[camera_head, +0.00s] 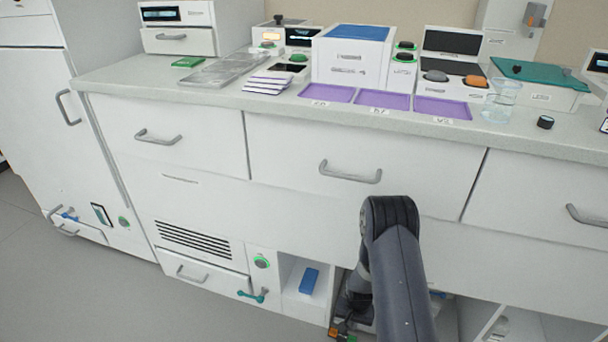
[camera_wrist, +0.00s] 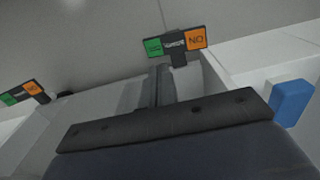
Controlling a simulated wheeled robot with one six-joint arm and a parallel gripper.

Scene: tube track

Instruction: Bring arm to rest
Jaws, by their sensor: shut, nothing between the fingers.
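My arm reaches down in front of the lower cabinets in the head view, its dark grey elbow bent below the middle drawer. Its far end is low by the open shelf bays, and my gripper is mostly hidden there behind the arm. In the wrist view my gripper (camera_wrist: 161,75) shows as narrow dark fingers together beyond a wide dark bar. It is shut and holds nothing.
A green-and-orange sign (camera_wrist: 175,43) stands just beyond the fingers, with another sign (camera_wrist: 22,93) at left. A blue block (camera_head: 308,280) sits in an open bay left of my arm. The counter (camera_head: 200,98) above carries devices, purple trays (camera_head: 443,108) and a glass beaker (camera_head: 499,103).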

